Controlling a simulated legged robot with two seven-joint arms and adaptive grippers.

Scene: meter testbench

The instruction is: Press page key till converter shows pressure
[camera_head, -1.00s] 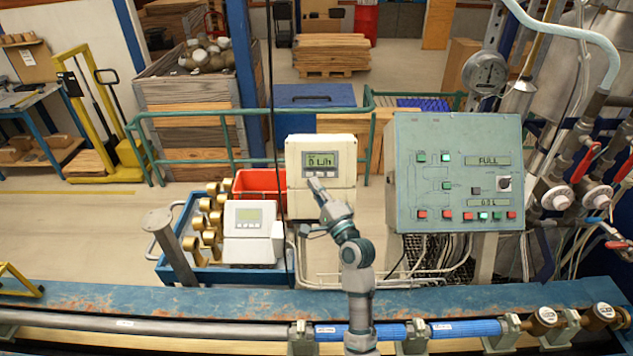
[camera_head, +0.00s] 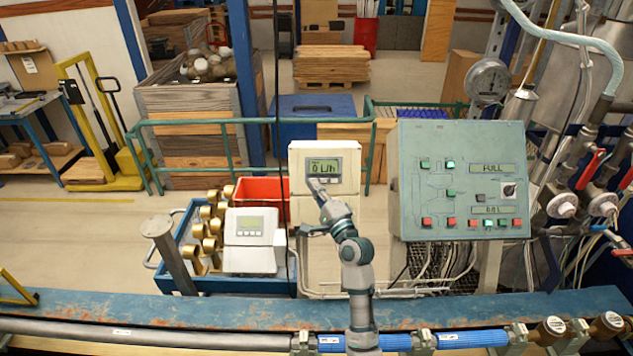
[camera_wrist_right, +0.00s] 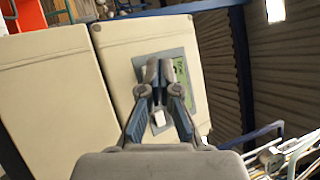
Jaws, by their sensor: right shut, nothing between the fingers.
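The converter (camera_head: 298,158) is a cream box on a stand in the middle of the head view. Its display (camera_head: 324,167) reads what looks like "0 L/h". My right gripper (camera_head: 316,184) is shut and empty, its tips at the lower edge of the converter's panel, over the key row. In the right wrist view the closed fingers (camera_wrist_right: 166,68) cover part of the grey panel and its greenish display (camera_wrist_right: 187,83); a pale key (camera_wrist_right: 159,119) shows between the fingers. Whether the tips touch a key cannot be told. The left gripper is out of view.
A second cream meter (camera_head: 233,255) sits on a blue cart with brass fittings (camera_head: 212,227). A red bin (camera_head: 262,190) stands behind it. A green control panel (camera_head: 430,190) with lit buttons is right of the converter. A blue beam (camera_head: 190,308) crosses the front.

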